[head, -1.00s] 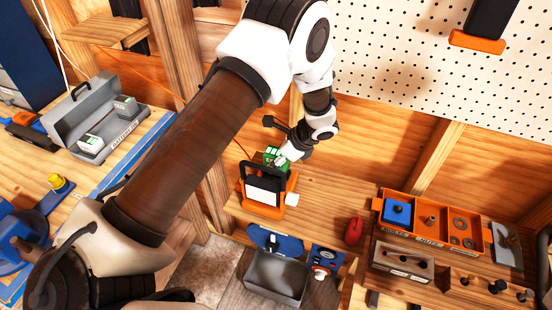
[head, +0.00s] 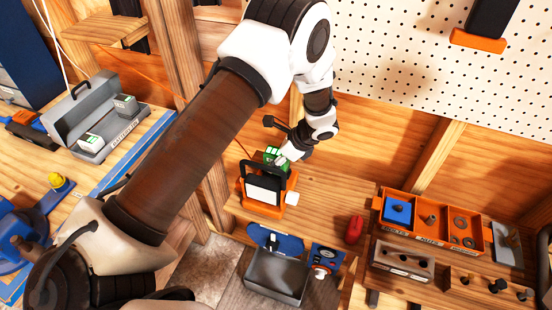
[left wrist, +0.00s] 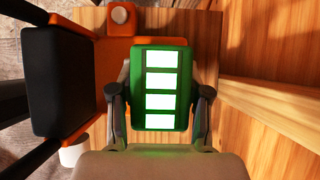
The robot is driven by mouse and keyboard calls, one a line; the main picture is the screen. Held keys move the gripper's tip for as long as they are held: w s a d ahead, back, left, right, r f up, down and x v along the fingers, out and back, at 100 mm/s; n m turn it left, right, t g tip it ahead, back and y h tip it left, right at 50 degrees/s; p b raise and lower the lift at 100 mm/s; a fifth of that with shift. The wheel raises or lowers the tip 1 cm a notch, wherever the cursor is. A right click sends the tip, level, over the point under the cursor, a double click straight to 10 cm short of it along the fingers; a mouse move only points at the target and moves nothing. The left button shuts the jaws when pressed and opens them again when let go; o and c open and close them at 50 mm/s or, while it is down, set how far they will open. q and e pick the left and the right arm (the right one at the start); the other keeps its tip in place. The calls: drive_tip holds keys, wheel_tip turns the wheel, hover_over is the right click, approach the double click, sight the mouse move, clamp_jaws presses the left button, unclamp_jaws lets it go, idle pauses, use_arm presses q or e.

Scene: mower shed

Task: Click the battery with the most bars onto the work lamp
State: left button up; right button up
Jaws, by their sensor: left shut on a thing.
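My left gripper (head: 283,158) is shut on a green battery (head: 270,154), at the back of the work lamp (head: 268,207). In the left wrist view the battery (left wrist: 163,62) stands between the two fingers (left wrist: 161,100) and shows several lit white bars, all bright. The lamp is orange with a black handle and a pale front panel; in the left wrist view its orange body (left wrist: 95,95) is left of the battery, very close. I cannot tell whether the battery is latched on it. My right gripper is out of view.
Right of the lamp are a red object (head: 355,229) and an orange parts tray (head: 425,238). A grey bin (head: 276,277) is in front of the lamp. A pegboard wall stands behind.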

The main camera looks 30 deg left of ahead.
use_arm(q)
drive_tip(key=shift+f, duration=0.45)
drive_tip(key=o, duration=1.4)
drive_tip(key=shift+c, duration=0.2)
